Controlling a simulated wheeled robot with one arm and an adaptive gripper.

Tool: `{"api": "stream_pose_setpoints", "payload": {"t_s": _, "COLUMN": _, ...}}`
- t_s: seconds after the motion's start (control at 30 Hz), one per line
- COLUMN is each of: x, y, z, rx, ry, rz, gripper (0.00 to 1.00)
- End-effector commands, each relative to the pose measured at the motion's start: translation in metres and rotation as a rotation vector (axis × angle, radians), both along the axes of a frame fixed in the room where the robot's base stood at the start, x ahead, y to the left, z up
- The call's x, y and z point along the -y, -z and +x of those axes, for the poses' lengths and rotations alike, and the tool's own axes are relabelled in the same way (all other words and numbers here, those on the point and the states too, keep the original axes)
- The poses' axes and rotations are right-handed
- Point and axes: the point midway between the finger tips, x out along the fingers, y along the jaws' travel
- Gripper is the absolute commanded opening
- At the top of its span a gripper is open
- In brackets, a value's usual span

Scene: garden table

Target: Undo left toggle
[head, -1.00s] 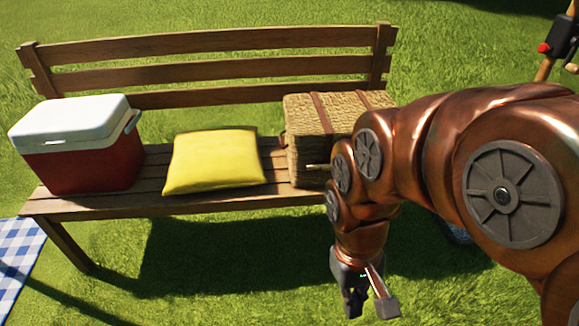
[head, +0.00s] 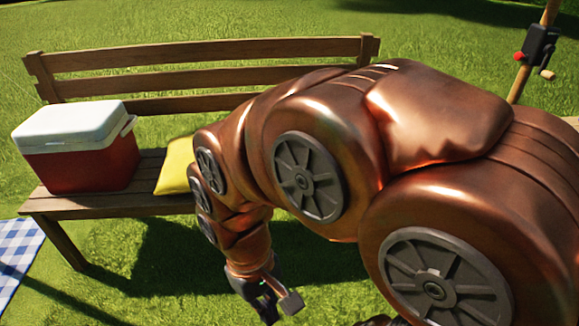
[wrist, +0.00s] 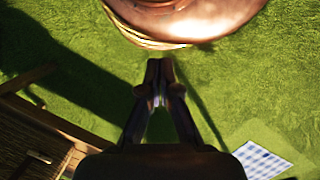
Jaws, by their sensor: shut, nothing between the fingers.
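My gripper (head: 268,302) hangs low in front of the bench, over the grass, in the head view. In the wrist view its fingers (wrist: 158,72) are together with nothing between them. The wicker hamper is hidden behind my arm in the head view. What looks like its woven side (wrist: 22,135) shows at the lower left of the wrist view, with a small pale peg (wrist: 40,157) that may be a toggle. My gripper is apart from it. I cannot tell whether this is the left toggle, or whether it is fastened.
A wooden bench (head: 200,62) holds a red cooler with a white lid (head: 75,150) and a partly hidden yellow cushion (head: 173,168). A blue checked cloth (head: 18,250) lies at left. A post with a black box (head: 540,45) stands at right. The grass in front is open.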

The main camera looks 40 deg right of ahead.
Motion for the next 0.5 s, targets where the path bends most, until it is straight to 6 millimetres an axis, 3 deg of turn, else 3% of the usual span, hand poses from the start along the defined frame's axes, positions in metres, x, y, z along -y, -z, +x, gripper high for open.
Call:
{"api": "stream_pose_setpoints", "payload": {"t_s": 0.17, "x": 0.003, "y": 0.002, "z": 0.007, "rx": 0.014, "ry": 0.011, "rz": -0.003, "gripper": 0.0}}
{"api": "stream_pose_setpoints", "payload": {"t_s": 0.27, "x": 0.012, "y": 0.008, "z": 0.033, "rx": 0.067, "ry": 0.046, "rz": -0.013, "gripper": 0.0}}
{"api": "stream_pose_setpoints", "payload": {"t_s": 0.37, "x": 0.034, "y": 0.018, "z": 0.077, "rx": 0.16, "ry": 0.105, "rz": -0.034, "gripper": 0.0}}
{"api": "stream_pose_setpoints", "payload": {"t_s": 0.5, "x": 0.085, "y": 0.029, "z": 0.154, "rx": 0.332, "ry": 0.215, "rz": -0.075, "gripper": 0.0}}
